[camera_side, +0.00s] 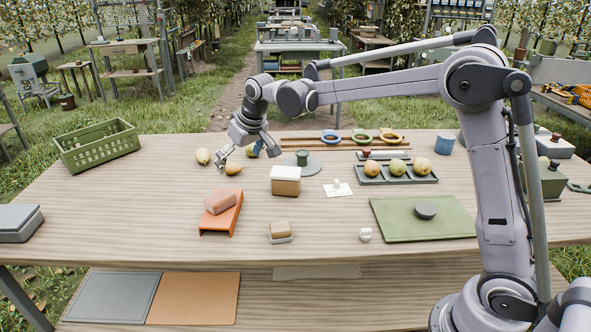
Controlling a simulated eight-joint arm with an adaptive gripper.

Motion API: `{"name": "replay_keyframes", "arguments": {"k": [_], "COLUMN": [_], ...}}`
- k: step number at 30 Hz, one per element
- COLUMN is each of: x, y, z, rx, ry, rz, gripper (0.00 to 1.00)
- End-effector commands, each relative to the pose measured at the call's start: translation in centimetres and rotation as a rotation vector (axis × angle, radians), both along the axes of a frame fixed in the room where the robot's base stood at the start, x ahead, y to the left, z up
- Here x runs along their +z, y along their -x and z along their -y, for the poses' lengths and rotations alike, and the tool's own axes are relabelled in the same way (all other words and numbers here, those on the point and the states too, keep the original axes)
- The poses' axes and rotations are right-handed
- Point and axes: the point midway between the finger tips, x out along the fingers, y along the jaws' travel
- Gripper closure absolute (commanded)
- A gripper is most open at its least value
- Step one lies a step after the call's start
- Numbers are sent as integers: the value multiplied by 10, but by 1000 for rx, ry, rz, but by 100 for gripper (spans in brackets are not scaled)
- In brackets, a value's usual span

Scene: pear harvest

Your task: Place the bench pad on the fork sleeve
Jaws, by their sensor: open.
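The orange, channel-like piece (222,222) on the table left of centre looks like the fork sleeve. A pinkish block (220,203), which I take for the bench pad, lies on top of it, toward its left side and at a slant. My gripper (246,153) is open behind the sleeve and pad, pointing down above the rear of the table near the pears. It is apart from the block and holds nothing that I can make out.
A white-and-brown box (286,181) and a smaller tan block (280,230) stand right of the sleeve. A green crate (97,147) is back left; a green mat (405,230) is right. The table's front left is mostly clear.

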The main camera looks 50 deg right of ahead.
Motion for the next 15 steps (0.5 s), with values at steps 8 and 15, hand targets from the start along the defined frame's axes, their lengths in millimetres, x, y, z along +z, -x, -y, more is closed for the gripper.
{"name": "replay_keyframes", "arguments": {"k": [8, 15], "x": [39, 44], "y": [90, 169], "z": [11, 18], "rx": [-1, -1], "ry": [-2, -2], "rz": [52, 97], "gripper": [0, 0]}}
